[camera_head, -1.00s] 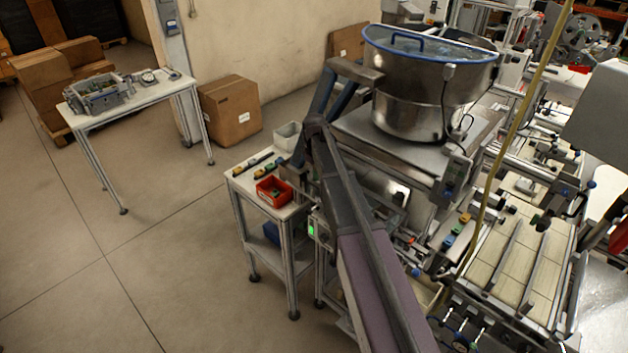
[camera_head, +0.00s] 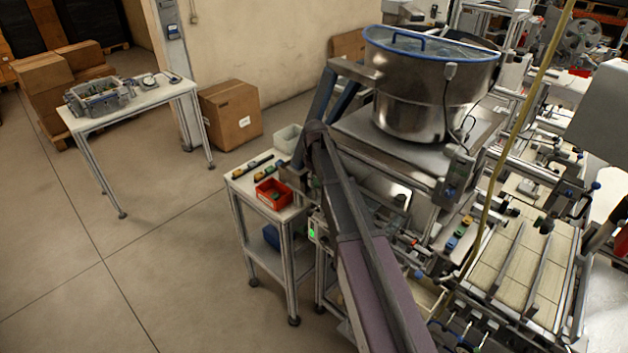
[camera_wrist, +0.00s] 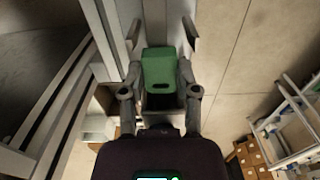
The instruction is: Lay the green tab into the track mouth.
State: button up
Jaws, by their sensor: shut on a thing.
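In the wrist view a green tab (camera_wrist: 160,70) with a dark slot near its lower end sits between the fingers of my gripper (camera_wrist: 160,38). The fingers are on its left and right sides, and my gripper is shut on it. A pale metal rail or frame runs beside and behind the tab at the left. In the head view my arm reaches over the small side table; the gripper and held tab cannot be made out there. I cannot clearly pick out the track mouth in either view.
A red bin (camera_head: 272,193) and a pale bin (camera_head: 288,138) stand on the side table (camera_head: 240,186). A steel bowl feeder (camera_head: 425,85) stands on the machine behind my arm. Carton boxes (camera_head: 231,114) sit by the wall.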

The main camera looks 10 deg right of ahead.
aim_at(315, 181)
jog(key=shift+f, duration=0.15)
jog(key=o, duration=0.8)
jog(key=shift+c, duration=0.2)
jog(key=shift+r, duration=0.2)
notch_tip(315, 181, up, 13)
jog(key=p, duration=1.3)
jog(key=shift+f, duration=0.1)
jog(key=s+m, duration=0.7)
jog(key=s, duration=2.2)
